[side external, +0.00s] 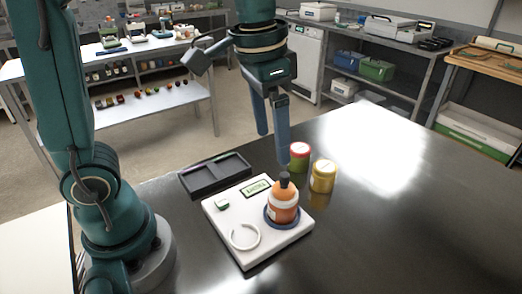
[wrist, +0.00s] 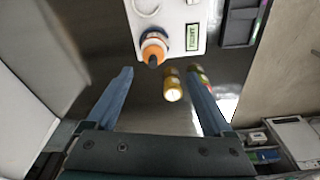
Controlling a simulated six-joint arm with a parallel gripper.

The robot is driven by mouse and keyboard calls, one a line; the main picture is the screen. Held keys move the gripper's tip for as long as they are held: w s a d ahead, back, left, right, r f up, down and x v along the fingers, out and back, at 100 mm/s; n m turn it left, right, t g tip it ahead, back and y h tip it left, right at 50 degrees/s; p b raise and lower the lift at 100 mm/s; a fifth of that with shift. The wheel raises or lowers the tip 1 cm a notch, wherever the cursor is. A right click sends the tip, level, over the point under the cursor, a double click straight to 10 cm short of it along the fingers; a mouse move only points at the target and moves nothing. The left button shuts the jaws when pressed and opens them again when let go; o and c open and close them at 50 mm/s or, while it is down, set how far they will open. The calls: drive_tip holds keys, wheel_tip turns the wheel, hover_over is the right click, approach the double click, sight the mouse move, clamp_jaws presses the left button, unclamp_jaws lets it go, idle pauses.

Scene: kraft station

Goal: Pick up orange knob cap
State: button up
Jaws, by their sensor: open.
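An orange bottle-shaped piece (side external: 285,210) with a pale label band and a dark knob (side external: 284,180) on top stands upright in a blue ring (side external: 269,219) on a white board (side external: 225,226). I cannot tell which part is the orange knob cap. In the wrist view the orange piece (wrist: 153,48) is near the top centre, its dark knob towards me. My gripper (side external: 273,148) is open and empty, above and apart from it. Its two blue fingers also show in the wrist view (wrist: 159,73), spread wide.
A yellow jar (side external: 322,178) and a red-lidded jar (side external: 300,157) stand close behind the board. A dark tray (side external: 214,175) lies behind the board's left part. A white ring (side external: 245,237) lies on the board. The table at right is clear.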

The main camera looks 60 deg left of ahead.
sight(285, 174)
drive_tip(key=shift+m+g, duration=0.3)
drive_tip(key=shift+g, duration=0.4)
drive_tip(key=w+f, duration=0.1)
drive_tip(key=w+d+f, duration=0.1)
drive_tip(key=f, duration=0.1)
drive_tip(key=shift+w+d+f, duration=0.1)
drive_tip(key=shift+d, duration=0.05)
drive_tip(key=shift+d+f, duration=0.1)
drive_tip(key=shift+f, duration=2.8)
clamp_jaws()
